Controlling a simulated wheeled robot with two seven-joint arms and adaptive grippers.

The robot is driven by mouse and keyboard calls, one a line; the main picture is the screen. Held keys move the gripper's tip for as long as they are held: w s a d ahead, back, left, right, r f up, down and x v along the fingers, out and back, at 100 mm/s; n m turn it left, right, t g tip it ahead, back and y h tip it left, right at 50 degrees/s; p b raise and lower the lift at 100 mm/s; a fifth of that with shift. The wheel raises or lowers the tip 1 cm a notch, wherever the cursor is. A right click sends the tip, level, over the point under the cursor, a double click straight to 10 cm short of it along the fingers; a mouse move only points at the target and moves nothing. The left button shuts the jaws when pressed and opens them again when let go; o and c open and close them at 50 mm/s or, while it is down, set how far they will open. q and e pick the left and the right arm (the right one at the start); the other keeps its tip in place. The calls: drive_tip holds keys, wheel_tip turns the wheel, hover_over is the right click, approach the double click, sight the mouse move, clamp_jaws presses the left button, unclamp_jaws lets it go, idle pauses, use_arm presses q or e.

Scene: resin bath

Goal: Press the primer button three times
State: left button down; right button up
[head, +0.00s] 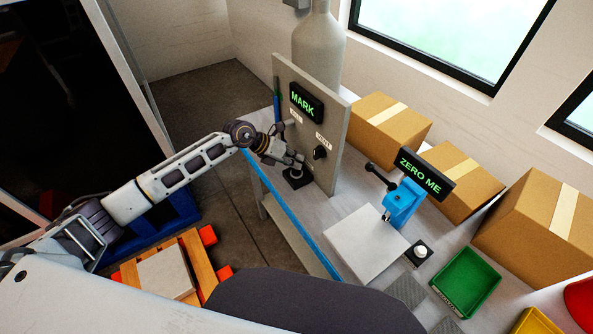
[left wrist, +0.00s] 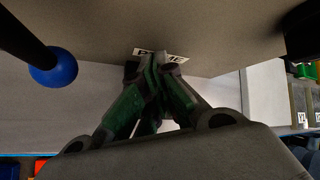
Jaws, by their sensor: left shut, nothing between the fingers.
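The upright grey panel (head: 335,130) bears a display reading "MARK" (head: 303,102), small white labels and a black knob (head: 320,152). My right gripper is out of view.
A blue ball-ended lever (left wrist: 55,68) is left of my fingers. A blue device with a "ZERO ME" display (head: 420,174), a white button on a black base (head: 420,252) and a green tray (head: 466,281) stand right. Cardboard boxes (head: 390,122) line the wall.

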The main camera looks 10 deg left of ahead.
use_arm(q)
drive_tip(key=shift+f, duration=0.2)
idle(0.3)
drive_tip(key=shift+f, duration=0.15)
drive_tip(key=shift+f+b, duration=0.25)
drive_tip(key=shift+b, duration=0.1)
idle(0.6)
idle(0.3)
drive_tip(key=shift+r, duration=0.15)
drive_tip(key=shift+r+p, duration=0.55)
drive_tip(key=shift+r, duration=0.3)
